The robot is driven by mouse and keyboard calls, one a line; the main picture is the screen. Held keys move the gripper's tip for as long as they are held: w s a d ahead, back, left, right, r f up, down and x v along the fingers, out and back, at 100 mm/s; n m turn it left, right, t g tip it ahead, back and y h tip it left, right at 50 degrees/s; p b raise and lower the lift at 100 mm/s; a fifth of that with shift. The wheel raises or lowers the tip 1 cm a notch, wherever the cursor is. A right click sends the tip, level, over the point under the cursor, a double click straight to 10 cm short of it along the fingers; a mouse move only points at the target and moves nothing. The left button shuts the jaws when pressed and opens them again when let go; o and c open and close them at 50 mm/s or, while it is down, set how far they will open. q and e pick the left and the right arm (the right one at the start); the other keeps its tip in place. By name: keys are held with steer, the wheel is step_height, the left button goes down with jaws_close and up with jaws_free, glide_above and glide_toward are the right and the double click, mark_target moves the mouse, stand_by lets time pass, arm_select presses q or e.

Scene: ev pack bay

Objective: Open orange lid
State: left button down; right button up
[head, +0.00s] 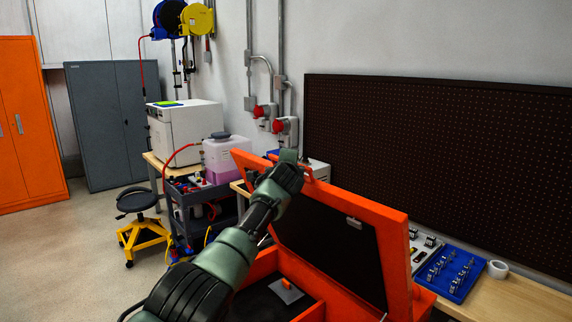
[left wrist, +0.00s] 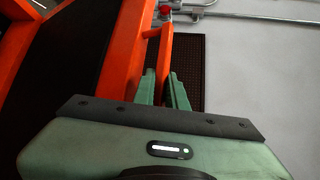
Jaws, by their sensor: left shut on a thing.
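The orange lid (head: 372,214) stands raised and steeply tilted above its orange box (head: 262,268), its dark inner panel facing me. The box is open, with a dark interior and a small grey piece inside. My left gripper (head: 289,157) is at the lid's upper edge. In the left wrist view my left gripper (left wrist: 163,90) is shut on an orange bar (left wrist: 165,62), which looks like the lid's handle, beside the lid's frame (left wrist: 130,65). The gripper and forearm hide part of the lid's top edge. My right gripper is not in view.
A workbench (head: 510,298) on the right holds a blue tray (head: 452,274) of metal parts and a white ring (head: 498,268). A dark cart (head: 190,208) with a pink-liquid container (head: 225,160) and a stool (head: 140,205) stand left.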

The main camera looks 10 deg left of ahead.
arm_select(q)
steer(key=shift+f, duration=0.15)
steer(key=c, duration=1.5)
jaws_free()
steer(key=shift+o, duration=0.2)
steer(key=shift+s, duration=0.1)
steer(key=shift+s+f+b, duration=0.1)
steer(key=shift+s+b, duration=0.05)
steer(key=shift+b, duration=0.2)
steer(key=s+r+b, duration=0.1)
steer(key=s+b, duration=0.2)
steer(key=s, duration=0.4)
steer(key=shift+d+r+b, duration=0.25)
steer(key=shift+d+b, duration=0.1)
steer(key=shift+b, duration=0.05)
steer(key=shift+s, duration=0.1)
